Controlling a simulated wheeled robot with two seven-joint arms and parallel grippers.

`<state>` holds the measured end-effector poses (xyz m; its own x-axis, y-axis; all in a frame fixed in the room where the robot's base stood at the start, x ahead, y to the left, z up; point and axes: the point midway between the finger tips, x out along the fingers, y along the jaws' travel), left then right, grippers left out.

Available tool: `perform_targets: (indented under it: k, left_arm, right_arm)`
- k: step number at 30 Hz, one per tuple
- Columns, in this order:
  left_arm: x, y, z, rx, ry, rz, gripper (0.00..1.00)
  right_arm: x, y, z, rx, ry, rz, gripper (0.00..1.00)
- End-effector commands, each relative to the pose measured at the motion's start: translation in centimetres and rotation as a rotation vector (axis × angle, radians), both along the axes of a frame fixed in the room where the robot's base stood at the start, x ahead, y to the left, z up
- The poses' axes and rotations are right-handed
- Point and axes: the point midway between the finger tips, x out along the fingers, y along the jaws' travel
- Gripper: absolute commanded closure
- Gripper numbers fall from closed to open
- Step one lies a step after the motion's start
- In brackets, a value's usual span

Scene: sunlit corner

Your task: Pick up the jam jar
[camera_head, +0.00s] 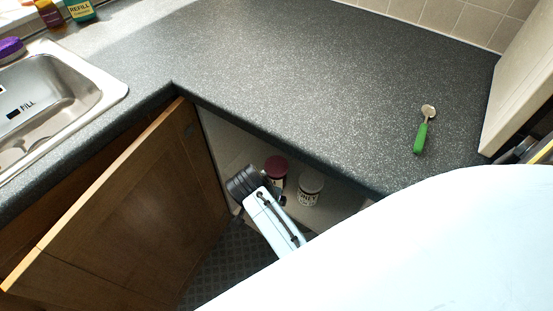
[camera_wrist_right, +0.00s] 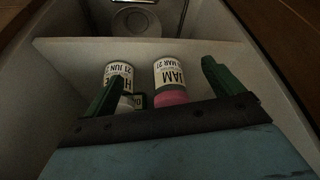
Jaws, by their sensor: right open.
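The jam jar, with a dark red lid (camera_head: 276,166), stands inside the open corner cupboard, below the worktop edge. In the right wrist view its white label reading JAM (camera_wrist_right: 168,73) appears upside down, with the pink-red lid nearest the gripper. My right gripper (camera_wrist_right: 160,74) is open, its two green fingers apart, with the jam jar in the gap between their directions. I cannot tell whether a finger touches it. In the head view my wrist and arm partly hide the jar, and the fingers are hard to make out. My left gripper is not in view.
A honey jar (camera_head: 310,188) stands close beside the jam jar, also in the wrist view (camera_wrist_right: 118,76). The wooden cupboard door (camera_head: 130,215) stands open at left. The worktop (camera_head: 300,70) overhangs the opening. A green-handled spoon (camera_head: 421,135) and a sink (camera_head: 90,75) are above.

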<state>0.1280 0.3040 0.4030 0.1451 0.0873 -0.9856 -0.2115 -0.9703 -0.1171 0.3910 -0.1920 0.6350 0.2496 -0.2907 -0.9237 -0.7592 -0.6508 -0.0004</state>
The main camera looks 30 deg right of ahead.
Motion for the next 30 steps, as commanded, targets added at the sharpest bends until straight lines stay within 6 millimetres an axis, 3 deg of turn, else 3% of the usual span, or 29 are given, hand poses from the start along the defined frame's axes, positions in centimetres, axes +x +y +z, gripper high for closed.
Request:
perform_targets:
  k: [13,24,30]
  left_arm:
    - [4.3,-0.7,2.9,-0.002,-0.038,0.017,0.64]
    - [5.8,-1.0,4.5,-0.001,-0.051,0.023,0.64]
    - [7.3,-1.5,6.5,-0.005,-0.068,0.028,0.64]
  right_arm:
    - [5.8,-6.7,-0.2,-0.002,-0.002,0.000,0.08]
    - [7.6,-8.8,-0.1,-0.002,-0.001,0.002,0.08]
    - [8.0,-9.4,-2.1,-0.001,0.001,0.003,0.08]
